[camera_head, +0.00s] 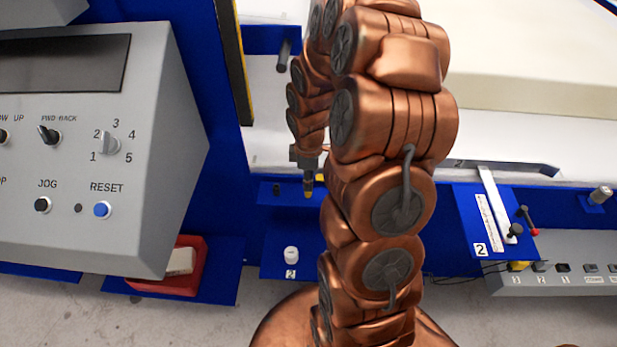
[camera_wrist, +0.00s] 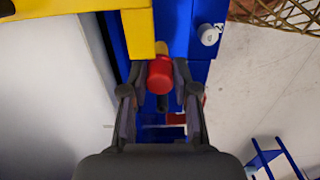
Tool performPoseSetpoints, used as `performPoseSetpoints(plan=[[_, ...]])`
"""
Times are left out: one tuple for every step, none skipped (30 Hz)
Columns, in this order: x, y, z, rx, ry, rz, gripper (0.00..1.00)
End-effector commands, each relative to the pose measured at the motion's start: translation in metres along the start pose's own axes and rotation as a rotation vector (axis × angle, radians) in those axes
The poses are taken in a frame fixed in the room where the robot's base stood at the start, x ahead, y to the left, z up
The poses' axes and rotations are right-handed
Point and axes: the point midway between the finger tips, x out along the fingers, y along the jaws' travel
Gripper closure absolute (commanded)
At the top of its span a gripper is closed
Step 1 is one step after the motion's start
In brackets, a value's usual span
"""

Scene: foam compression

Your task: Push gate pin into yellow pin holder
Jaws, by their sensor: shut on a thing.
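My gripper (camera_wrist: 160,85) is shut on a red-headed pin (camera_wrist: 160,75), which I take to be the gate pin. The red head sits between the two fingertips. A small yellow part shows just beyond the red head, and I cannot tell whether it belongs to the pin or the holder. A yellow piece (camera_wrist: 85,28), perhaps the pin holder, fills the upper left of the wrist view beside the pin. In the head view my gripper (camera_head: 308,188) hangs over the blue frame, and the pin is too small to make out there. How deep the pin sits is hidden.
A white knob (camera_head: 291,254) stands on a blue plate marked 2. A grey control panel (camera_head: 85,140) is at left, with a red box (camera_head: 180,270) below it. A blue plate with a red-tipped lever (camera_head: 530,222) is at right.

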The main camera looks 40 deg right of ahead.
Motion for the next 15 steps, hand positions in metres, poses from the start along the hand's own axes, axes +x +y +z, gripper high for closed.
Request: performPoseSetpoints(plan=[[0.0014, 0.0000, 0.0001, 0.000, 0.000, 0.000, 1.00], [0.0018, 0.0000, 0.0001, 0.000, 0.000, 0.000, 1.00], [0.0024, 0.0000, 0.0000, 0.000, 0.000, 0.000, 1.00], [0.0029, 0.0000, 0.0001, 0.000, 0.000, 0.000, 1.00], [0.0034, 0.0000, 0.0001, 0.000, 0.000, 0.000, 1.00], [0.0041, 0.0000, 0.0001, 0.000, 0.000, 0.000, 1.00], [0.0046, 0.0000, 0.0001, 0.000, 0.000, 0.000, 1.00], [0.0050, 0.0000, 0.0001, 0.000, 0.000, 0.000, 1.00], [0.0057, 0.0000, 0.0001, 0.000, 0.000, 0.000, 1.00], [0.0062, 0.0000, 0.0001, 0.000, 0.000, 0.000, 1.00], [0.0066, 0.0000, 0.0001, 0.000, 0.000, 0.000, 1.00], [0.0073, -0.0001, 0.0001, 0.000, 0.000, 0.000, 1.00], [0.0078, 0.0000, 0.0001, 0.000, 0.000, 0.000, 1.00], [0.0083, 0.0000, 0.0001, 0.000, 0.000, 0.000, 1.00], [0.0089, 0.0000, 0.0001, 0.000, 0.000, 0.000, 1.00]])
